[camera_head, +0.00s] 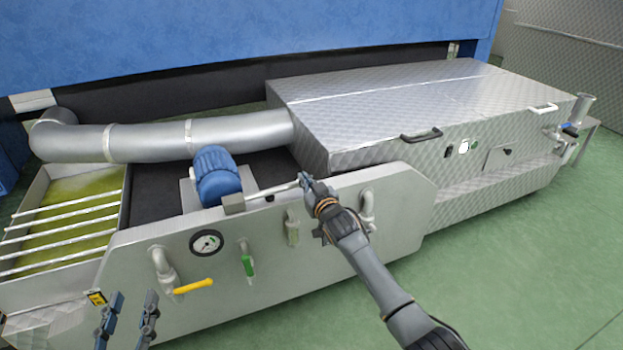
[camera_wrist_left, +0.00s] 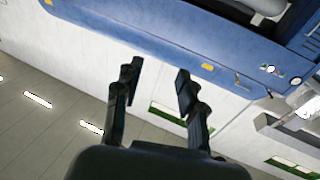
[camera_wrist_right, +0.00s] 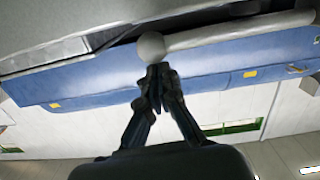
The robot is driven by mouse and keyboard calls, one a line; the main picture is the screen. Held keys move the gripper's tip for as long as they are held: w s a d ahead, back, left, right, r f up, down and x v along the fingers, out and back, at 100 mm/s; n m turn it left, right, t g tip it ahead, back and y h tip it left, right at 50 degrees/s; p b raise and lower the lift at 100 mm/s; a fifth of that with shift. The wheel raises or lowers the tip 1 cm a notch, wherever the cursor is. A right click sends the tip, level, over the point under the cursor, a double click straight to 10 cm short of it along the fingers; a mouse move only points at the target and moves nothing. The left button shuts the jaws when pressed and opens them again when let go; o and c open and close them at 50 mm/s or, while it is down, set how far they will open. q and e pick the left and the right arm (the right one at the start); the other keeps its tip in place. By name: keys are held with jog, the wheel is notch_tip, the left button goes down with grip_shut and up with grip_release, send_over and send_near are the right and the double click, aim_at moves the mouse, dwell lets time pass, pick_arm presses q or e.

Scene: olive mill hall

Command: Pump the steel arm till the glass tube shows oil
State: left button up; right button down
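The steel arm (camera_head: 272,193) is a thin bar reaching right from a grey block (camera_head: 234,204) on the machine's front panel. My right gripper (camera_head: 308,186) is at the arm's free end. In the right wrist view the arm (camera_wrist_right: 230,33) ends in a round knob (camera_wrist_right: 151,46). The right fingertips (camera_wrist_right: 158,72) are closed together right against or just under the knob; contact is unclear. A small upright fitting (camera_head: 292,228) below the arm may be the glass tube; no oil can be made out in it. My left gripper (camera_head: 125,322) is open and empty, low at left; its fingers show apart (camera_wrist_left: 155,80).
The panel (camera_head: 330,262) carries a round gauge (camera_head: 206,243), a yellow handle (camera_head: 193,287), a green handle (camera_head: 248,266) and bent pipes. A blue motor (camera_head: 217,175) sits behind the arm. The green floor (camera_head: 520,270) at right is clear.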

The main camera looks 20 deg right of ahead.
pick_arm(q)
jog(key=s+a+f+g+y+p, duration=0.2)
jog(key=s+f+g, duration=0.25)
jog(key=f, duration=0.25)
jog(key=s+a+f+g+y+p, duration=0.1)
jog(key=s+a+f+g+p, duration=0.15)
jog(key=f+g, duration=0.3)
jog(key=s+a+f+g+y+p, duration=0.1)
jog(key=s+a+f+g+p, duration=0.1)
jog(key=s, duration=0.8)
notch_tip(320, 180, down, 2)
jog(key=a+g, duration=0.1)
jog(key=g, duration=0.2)
jog(key=shift+s+n, duration=0.3)
jog(key=shift+n, duration=0.1)
pick_arm(e)
jog(key=s+r, duration=0.4)
jog(key=s, duration=0.6)
jog(key=shift+s+a+r, duration=0.15)
jog(key=shift+s+r, duration=0.15)
jog(key=shift+r, duration=0.05)
